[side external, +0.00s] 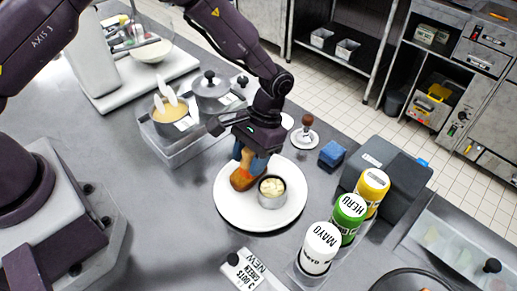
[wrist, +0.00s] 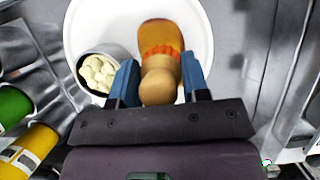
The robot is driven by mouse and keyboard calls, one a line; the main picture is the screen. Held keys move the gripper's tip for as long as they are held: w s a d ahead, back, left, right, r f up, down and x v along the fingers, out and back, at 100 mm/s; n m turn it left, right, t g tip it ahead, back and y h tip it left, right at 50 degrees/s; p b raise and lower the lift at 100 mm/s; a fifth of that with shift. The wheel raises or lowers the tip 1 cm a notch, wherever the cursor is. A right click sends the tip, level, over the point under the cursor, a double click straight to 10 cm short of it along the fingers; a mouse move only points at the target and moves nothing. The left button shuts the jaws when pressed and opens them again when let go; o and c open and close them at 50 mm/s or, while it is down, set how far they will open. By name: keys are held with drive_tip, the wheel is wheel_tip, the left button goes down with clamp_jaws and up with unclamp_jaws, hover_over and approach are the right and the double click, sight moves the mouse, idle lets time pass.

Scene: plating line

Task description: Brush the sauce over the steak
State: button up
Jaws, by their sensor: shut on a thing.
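A brown steak (side external: 242,180) lies on the left part of a round white plate (side external: 230,212); it also shows in the wrist view (wrist: 160,32). My gripper (side external: 254,155) is low over the plate. Its blue fingers are shut on a brush with a tan rounded handle (wrist: 158,85) and an orange end (wrist: 160,51). The orange end is over the near part of the steak and seems to touch it; exact contact is hard to tell. The fingers hide part of the handle in the side view. Orange-brown colour covers the visible steak top.
A small metal cup of pale food (side external: 272,190) stands on the plate close beside my gripper. Mayo (side external: 319,248), green (side external: 347,217) and yellow (side external: 372,191) bottles stand to the right. A pot of tan sauce (side external: 172,114) and a lidded pot (side external: 212,90) stand behind, left.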

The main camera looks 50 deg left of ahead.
drive_tip(key=shift+s, duration=2.4)
drive_tip(key=shift+w, duration=4.6)
wheel_tip(320, 180, up, 8)
drive_tip(key=shift+s+r, duration=0.1)
drive_tip(key=shift+r, duration=0.05)
